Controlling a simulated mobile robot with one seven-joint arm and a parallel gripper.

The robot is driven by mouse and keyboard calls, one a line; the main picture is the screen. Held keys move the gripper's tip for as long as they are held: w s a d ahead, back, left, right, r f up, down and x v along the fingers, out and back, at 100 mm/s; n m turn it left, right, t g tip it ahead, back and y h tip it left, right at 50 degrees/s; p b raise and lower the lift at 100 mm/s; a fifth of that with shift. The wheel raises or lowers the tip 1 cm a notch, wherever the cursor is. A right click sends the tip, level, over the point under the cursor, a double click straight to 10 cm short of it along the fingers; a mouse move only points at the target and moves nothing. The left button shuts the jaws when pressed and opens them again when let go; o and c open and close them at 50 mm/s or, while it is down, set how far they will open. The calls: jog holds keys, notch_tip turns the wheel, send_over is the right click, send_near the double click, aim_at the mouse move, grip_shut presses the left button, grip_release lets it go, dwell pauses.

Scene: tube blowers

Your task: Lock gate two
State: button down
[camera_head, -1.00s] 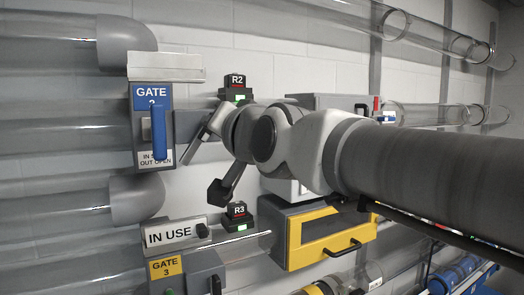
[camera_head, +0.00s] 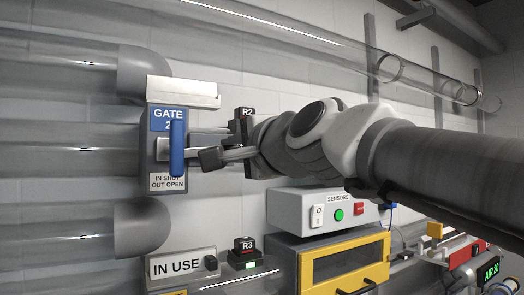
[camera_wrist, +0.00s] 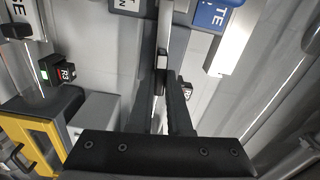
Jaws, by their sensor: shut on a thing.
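The gate two box (camera_head: 167,118) is on the wall at the left of the head view, with a blue "GATE 2" label and "IN SHUT OUT OPEN" text. An upright blue handle (camera_head: 177,149) stands at its front. A pale metal bar (camera_head: 198,151) runs sideways by the handle. My gripper (camera_head: 212,158) is just right of the handle and is shut on the pale bar. In the wrist view the bar (camera_wrist: 168,35) lies between the dark fingers (camera_wrist: 162,75). Part of the blue label (camera_wrist: 212,15) shows there. The exact grip is partly hidden.
The R2 lamp (camera_head: 244,113) is partly hidden behind my gripper. The R3 lamp (camera_head: 246,254) shows green. A grey sensor box (camera_head: 325,212) and a yellow-framed box (camera_head: 345,265) lie lower right. Clear tubes (camera_head: 290,35) pass overhead.

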jog(key=shift+m, duration=0.7)
jog(key=c, duration=0.9)
grip_release()
jog(key=shift+o, duration=0.2)
jog(key=shift+s+d, duration=0.1)
jog(key=v, duration=1.7)
jog(key=shift+s+b, duration=0.15)
jog(key=shift+b, duration=0.3)
